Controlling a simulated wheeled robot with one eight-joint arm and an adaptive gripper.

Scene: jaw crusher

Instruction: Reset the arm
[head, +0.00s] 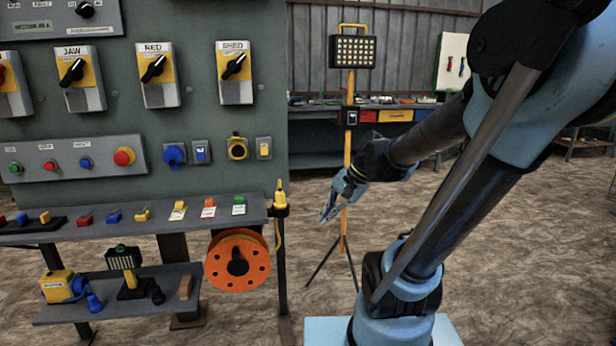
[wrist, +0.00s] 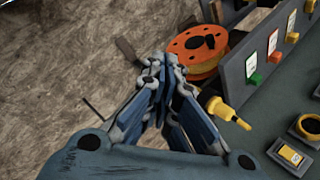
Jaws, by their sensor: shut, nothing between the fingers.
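My gripper (head: 327,212) hangs in free air to the right of the grey-green control panel (head: 200,25), in front of the yellow work-light stand. Its blue fingers point down and are shut with nothing between them. In the wrist view my gripper (wrist: 165,68) shows with its fingertips together, above the floor and close to the orange cable reel (wrist: 195,48). My arm is stretched out from the right side of the head view, bent at the elbow.
The panel carries rotary switches (head: 152,68) and a shelf (head: 130,228) with tagged locks. A yellow tool (head: 280,197) stands at the shelf's right end. The light stand (head: 350,55) is behind my gripper. A workbench (head: 310,143) stands at the back. Open floor (head: 500,240) lies between.

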